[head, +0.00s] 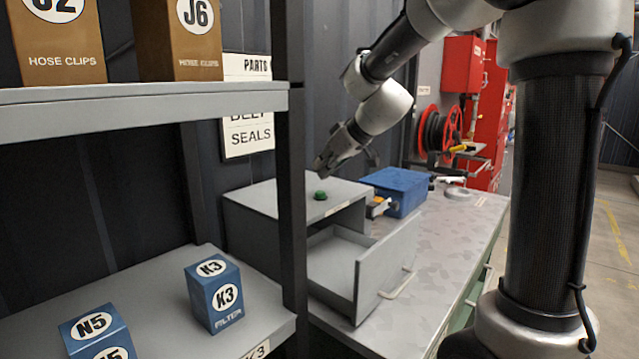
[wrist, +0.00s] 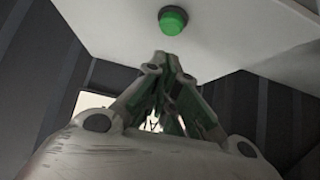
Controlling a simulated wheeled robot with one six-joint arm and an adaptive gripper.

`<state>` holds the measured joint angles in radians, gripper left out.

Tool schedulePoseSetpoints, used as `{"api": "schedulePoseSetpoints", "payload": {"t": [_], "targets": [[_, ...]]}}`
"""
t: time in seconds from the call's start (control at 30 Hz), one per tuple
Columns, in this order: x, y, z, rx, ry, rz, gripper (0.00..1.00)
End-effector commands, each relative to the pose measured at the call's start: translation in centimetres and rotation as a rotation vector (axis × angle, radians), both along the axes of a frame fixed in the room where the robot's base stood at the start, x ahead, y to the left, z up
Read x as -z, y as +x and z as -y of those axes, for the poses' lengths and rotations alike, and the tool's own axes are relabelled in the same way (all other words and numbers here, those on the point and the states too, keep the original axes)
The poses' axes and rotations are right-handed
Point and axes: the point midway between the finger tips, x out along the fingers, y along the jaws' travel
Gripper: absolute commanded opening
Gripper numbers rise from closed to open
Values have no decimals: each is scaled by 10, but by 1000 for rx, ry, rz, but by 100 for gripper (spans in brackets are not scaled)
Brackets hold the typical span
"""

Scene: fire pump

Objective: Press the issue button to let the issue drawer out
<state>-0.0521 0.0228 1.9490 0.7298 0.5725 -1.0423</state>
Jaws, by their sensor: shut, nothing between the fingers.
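The issue button is a round green button (head: 320,195) on top of a grey cabinet (head: 262,200); it also shows in the wrist view (wrist: 173,20), just beyond my fingertips. The issue drawer (head: 384,275) stands out from the cabinet's front, with a pale bar handle on its face and an empty-looking inside. My gripper (head: 321,168) is shut and empty. In the head view it is above the button, pointing down, with a gap between them. In the wrist view its fingers (wrist: 160,58) meet at the tips, below the button in the picture.
A blue box (head: 398,188) stands on the bench (head: 440,245) right of the cabinet. A shelf rack post (head: 291,150) stands in front of the cabinet's left part. The lower shelf holds blue filter boxes (head: 213,292). A red hose reel (head: 447,128) is at the back.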

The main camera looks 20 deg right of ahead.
Motion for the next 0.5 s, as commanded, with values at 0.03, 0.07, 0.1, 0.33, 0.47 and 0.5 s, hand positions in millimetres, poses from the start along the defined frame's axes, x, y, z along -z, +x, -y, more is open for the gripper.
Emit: {"api": "schedulePoseSetpoints", "payload": {"t": [0.03,0.07,0.1,0.33,0.47,0.5], "targets": [[-11,-9,6,2,0,4,0],[-16,-13,9,4,0,5,0],[-23,-19,13,4,0,5,0],[-53,-43,29,3,0,5,0],[-62,-50,34,2,0,4,0],[-63,-52,35,2,0,5,0]]}}
